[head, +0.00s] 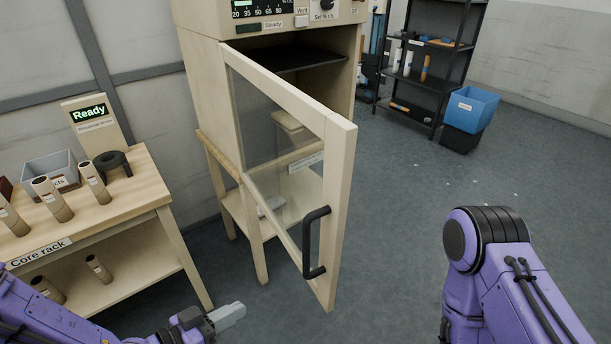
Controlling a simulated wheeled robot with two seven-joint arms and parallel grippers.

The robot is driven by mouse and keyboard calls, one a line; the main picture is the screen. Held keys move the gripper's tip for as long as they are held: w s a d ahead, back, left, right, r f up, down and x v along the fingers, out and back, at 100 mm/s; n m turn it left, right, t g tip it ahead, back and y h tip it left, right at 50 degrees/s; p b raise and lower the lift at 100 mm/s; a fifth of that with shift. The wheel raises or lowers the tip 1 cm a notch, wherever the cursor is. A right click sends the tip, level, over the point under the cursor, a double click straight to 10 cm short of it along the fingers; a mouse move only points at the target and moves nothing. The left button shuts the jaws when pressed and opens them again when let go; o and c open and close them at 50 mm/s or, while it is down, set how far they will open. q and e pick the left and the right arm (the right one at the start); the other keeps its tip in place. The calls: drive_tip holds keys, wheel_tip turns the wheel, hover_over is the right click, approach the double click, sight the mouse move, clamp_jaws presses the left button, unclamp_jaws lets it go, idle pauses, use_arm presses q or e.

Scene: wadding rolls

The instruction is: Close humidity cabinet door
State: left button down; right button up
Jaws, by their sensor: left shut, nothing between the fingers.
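The humidity cabinet (205,82) stands in the middle on a wooden stand. Its glass-paned door (340,190) is open and swung out toward me, hinged on the left side of the opening. A black bar handle (309,245) is on the door's outer face near the free edge. A dark shelf (290,58) shows inside the cabinet. My left gripper (236,312) is shut and empty at the bottom, left of and below the handle and apart from the door. My right arm (490,260) is at the lower right; its gripper is out of the picture.
A black shelf unit (425,60) and blue crate (472,107) are at the back right. Floor right of the door is clear.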

use_arm(q)
wheel_tip(320, 180, up, 15)
drive_tip(key=d+m+h+p, duration=0.3)
drive_tip(key=m+h+p, duration=0.1)
drive_tip(key=m+h, duration=0.15)
drive_tip(key=m+g+b, duration=0.1)
drive_tip(key=b, duration=0.4)
approach(321, 236)
drive_tip(key=shift+y, duration=0.35)
drive_tip(key=p+x, duration=0.1)
drive_tip(key=x, duration=0.1)
drive_tip(key=p+x, duration=0.1)
drive_tip(key=x, duration=0.1)
drive_tip(key=r+p+x, duration=0.1)
drive_tip(key=x, duration=0.1)
drive_tip(key=shift+s, duration=0.15)
drive_tip(key=shift+w+d+f, duration=0.15)
drive_tip(key=shift+w+d, duration=0.1)
drive_tip(key=shift+d, duration=0.2)
use_arm(e)
drive_tip(key=shift+w+r, duration=0.15)
drive_tip(key=shift+r, duration=2.4)
